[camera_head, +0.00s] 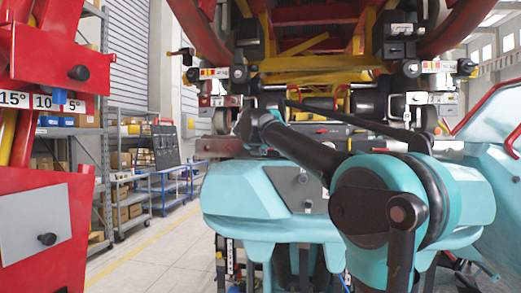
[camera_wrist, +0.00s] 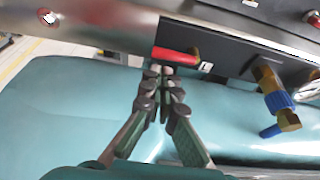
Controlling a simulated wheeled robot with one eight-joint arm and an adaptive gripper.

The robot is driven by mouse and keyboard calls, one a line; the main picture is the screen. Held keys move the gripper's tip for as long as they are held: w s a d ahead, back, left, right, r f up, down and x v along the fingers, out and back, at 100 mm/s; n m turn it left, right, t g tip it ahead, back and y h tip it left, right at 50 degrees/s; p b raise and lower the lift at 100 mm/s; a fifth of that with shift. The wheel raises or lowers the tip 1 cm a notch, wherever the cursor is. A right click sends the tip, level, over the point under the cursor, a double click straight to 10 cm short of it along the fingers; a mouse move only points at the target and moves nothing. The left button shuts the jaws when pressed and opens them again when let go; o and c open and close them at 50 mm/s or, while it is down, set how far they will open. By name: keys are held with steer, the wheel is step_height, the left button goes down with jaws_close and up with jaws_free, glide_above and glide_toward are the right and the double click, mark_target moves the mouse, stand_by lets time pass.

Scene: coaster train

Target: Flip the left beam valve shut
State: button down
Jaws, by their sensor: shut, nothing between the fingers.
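In the wrist view, a red lever (camera_wrist: 176,54) lies nearly flat along the lower edge of a dark panel. The fingertips hide part of the valve below the lever. In the head view, my arm reaches to the far side of the teal body, and its end is too small to read clearly.
A brass fitting with a blue sleeve (camera_wrist: 277,99) juts out right of the lever. Another red handle (camera_wrist: 313,17) is at the upper right edge. A silver tube (camera_wrist: 95,27) runs left of the panel. The teal cover (camera_wrist: 70,110) lies close under my gripper.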

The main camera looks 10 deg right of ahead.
steer(key=shift+w+d+f, duration=0.2)
steer(key=shift+w+f, duration=0.05)
steer(key=shift+w, duration=0.3)
